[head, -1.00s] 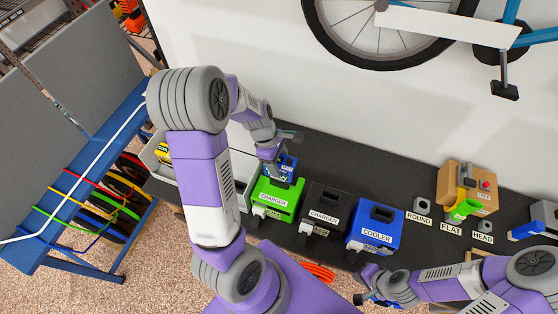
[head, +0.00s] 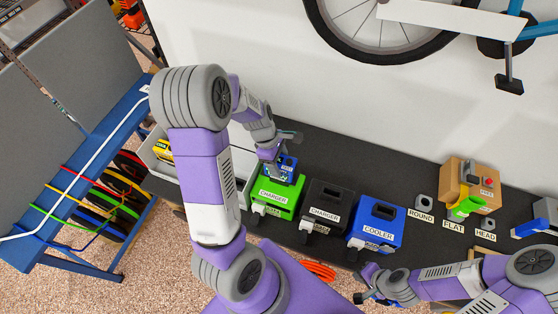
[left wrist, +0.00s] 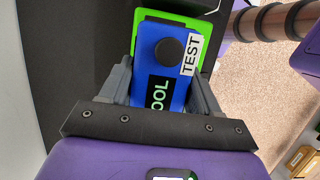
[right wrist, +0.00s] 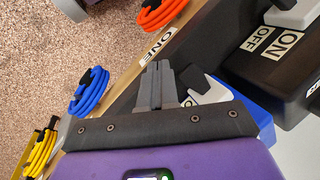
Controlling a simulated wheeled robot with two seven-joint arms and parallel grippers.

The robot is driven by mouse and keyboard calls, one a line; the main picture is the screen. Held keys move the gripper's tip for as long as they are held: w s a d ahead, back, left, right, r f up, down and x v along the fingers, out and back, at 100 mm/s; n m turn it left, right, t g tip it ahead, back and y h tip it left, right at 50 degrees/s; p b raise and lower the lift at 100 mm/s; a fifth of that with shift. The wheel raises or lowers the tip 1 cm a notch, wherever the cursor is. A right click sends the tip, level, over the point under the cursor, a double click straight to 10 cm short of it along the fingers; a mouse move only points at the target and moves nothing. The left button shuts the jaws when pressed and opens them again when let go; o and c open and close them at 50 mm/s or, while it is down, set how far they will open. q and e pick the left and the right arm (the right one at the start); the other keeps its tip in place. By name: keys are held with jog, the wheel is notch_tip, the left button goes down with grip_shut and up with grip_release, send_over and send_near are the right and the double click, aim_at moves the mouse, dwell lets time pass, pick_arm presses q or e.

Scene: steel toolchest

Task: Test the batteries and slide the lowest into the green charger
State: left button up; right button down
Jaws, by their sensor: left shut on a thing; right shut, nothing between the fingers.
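My left gripper (head: 283,166) is shut on a blue battery (head: 286,172). In the left wrist view the battery (left wrist: 166,62) has a black round button, a TEST label and a dark display reading "OOL", its start hidden by the gripper. The battery is at the top of the green charger (head: 272,198), whose green body (left wrist: 206,46) shows behind it. I cannot tell how deep it sits in the slot. A yellow battery (head: 163,149) is in the grey bin (head: 243,160) at the left. My right gripper (right wrist: 160,86) is shut and empty, near the bench's front edge.
A black charger (head: 326,205) and a blue cooler (head: 377,222) stand to the right of the green charger. ROUND, FLAT and HEAD labels and a cardboard box (head: 470,182) are farther right. Coiled orange (right wrist: 163,14), blue and yellow cables hang along the bench front.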

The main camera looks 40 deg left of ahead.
pick_arm(q)
jog(key=shift+f, duration=0.35)
jog(key=o, duration=1.6)
jog(key=p+v, duration=0.1)
jog(key=v, duration=0.6)
jog(key=shift+a+r, duration=0.15)
jog(key=shift+r, duration=0.15)
jog(key=shift+s, duration=0.1)
